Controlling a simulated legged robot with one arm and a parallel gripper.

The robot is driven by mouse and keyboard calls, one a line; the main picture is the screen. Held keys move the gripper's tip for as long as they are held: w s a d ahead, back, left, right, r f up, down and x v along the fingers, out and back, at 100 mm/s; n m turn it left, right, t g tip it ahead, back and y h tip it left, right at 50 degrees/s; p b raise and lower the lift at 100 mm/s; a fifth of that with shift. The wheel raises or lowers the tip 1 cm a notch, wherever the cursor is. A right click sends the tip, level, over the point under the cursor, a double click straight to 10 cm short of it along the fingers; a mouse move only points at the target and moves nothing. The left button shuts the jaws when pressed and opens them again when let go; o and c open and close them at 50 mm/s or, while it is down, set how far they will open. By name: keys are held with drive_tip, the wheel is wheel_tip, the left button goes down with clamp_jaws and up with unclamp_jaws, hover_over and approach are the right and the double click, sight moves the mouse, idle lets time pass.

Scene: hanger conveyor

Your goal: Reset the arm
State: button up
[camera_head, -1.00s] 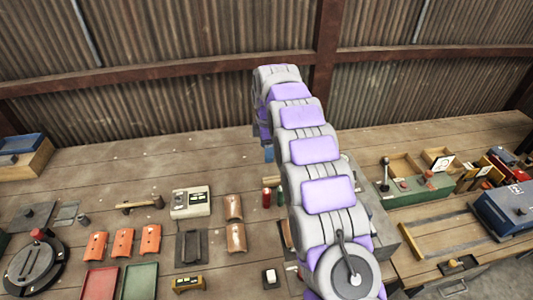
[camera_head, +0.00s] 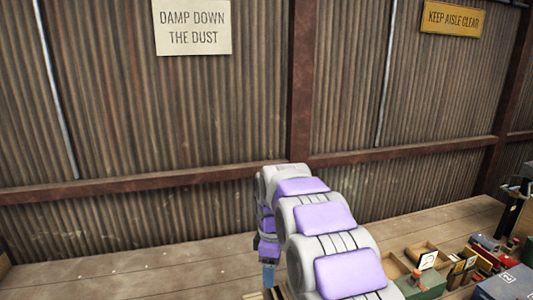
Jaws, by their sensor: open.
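My arm, grey with purple panels, reaches from the lower middle of the head view up and away over the workbench (camera_head: 140,277). Its far end bends downward. My gripper (camera_head: 268,274) hangs there on the left side of the arm, near the bottom edge of the picture. Only a small bluish part of it shows; its fingertips are mostly hidden. It is open, and I see nothing held in it.
A corrugated metal wall with rusty beams stands behind the bench. At the right are wooden trays (camera_head: 428,249), a green box (camera_head: 425,285), a dark blue box (camera_head: 512,284) and several small items. The bench left of my arm is clear where it shows.

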drive_tip(key=s+d+r+m, duration=0.2)
drive_tip(key=s+d+m, duration=0.25)
drive_tip(key=s, duration=0.65)
drive_tip(key=s+d+r+m, duration=0.2)
drive_tip(key=s+d+m, duration=0.25)
drive_tip(key=s, duration=0.55)
drive_tip(key=s+d+f+m, duration=0.2)
drive_tip(key=s+m, duration=0.1)
drive_tip(key=s, duration=0.6)
drive_tip(key=s+d+f+m+g, duration=0.1)
drive_tip(key=s+f+m, duration=0.1)
drive_tip(key=s, duration=0.8)
drive_tip(key=shift+s+d+f+m, duration=0.2)
drive_tip(key=shift+d+m, duration=0.2)
drive_tip(key=shift+m, duration=0.4)
drive_tip(key=shift+c, duration=0.5)
